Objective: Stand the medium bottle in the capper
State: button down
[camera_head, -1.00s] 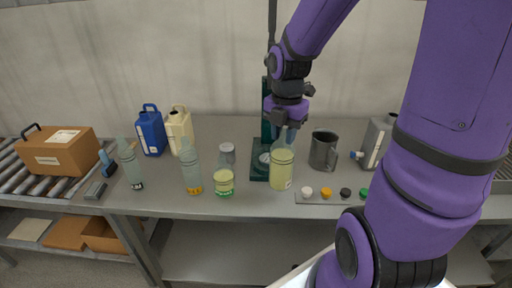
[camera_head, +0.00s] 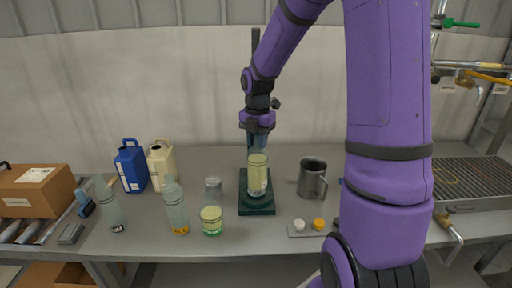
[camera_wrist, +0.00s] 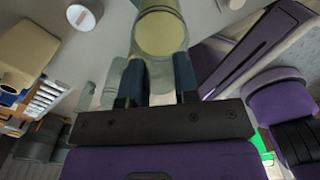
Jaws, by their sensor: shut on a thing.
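The medium bottle (camera_head: 257,180), clear with pale yellow liquid, is upright over the dark green base of the capper (camera_head: 256,207). Its bottom appears at the base plate; I cannot tell whether it touches. My gripper (camera_head: 257,143) is shut on the bottle's upper part from above. In the wrist view, the bottle (camera_wrist: 160,32) lies between the two dark blue fingers of my gripper (camera_wrist: 158,75). My arm hides much of the capper's upright column.
A grey mug (camera_head: 311,178) stands right of the capper. A small strip holds a white cap (camera_head: 299,225) and a yellow cap (camera_head: 318,223). A small beaker of yellow-green liquid (camera_head: 211,220), a grey-lidded jar (camera_head: 213,187) and clear bottles (camera_head: 175,208) stand left.

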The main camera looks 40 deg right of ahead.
jog(key=shift+w+d+f, duration=0.1)
jog(key=shift+w+d, duration=0.25)
jog(key=shift+w, duration=0.25)
jog(key=shift+w+d+f, duration=0.1)
jog(key=shift+w+d, duration=0.2)
jog(key=shift+w, duration=0.3)
jog(key=shift+f, duration=1.75)
jog(key=c, duration=0.9)
grip_release()
